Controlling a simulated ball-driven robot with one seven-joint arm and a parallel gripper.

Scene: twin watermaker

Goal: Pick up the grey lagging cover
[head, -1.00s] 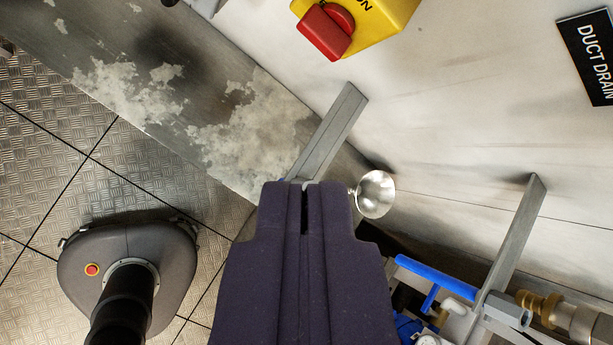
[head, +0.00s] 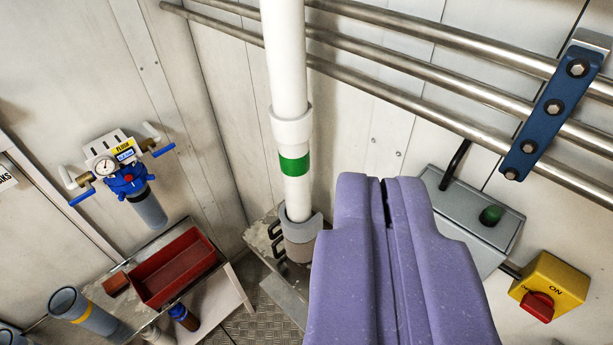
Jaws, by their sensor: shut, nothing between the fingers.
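A grey, open-sided sleeve (head: 298,228) sits around the foot of the upright white pipe (head: 292,130); it looks like the lagging cover. A brownish-grey band shows just under it. My gripper (head: 383,185), with purple padded fingers, is at the lower middle of the head view. Its fingers are together and hold nothing. Its tips appear to the right of the sleeve and a little higher in the picture, apart from it. The far side of the sleeve is hidden.
A metal bench with a red tray (head: 174,268) stands at lower left, near a blue filter unit (head: 127,175) on the wall. Steel pipes (head: 410,42) cross the top. A grey box (head: 475,225) and a yellow switch box (head: 549,286) are on the right wall.

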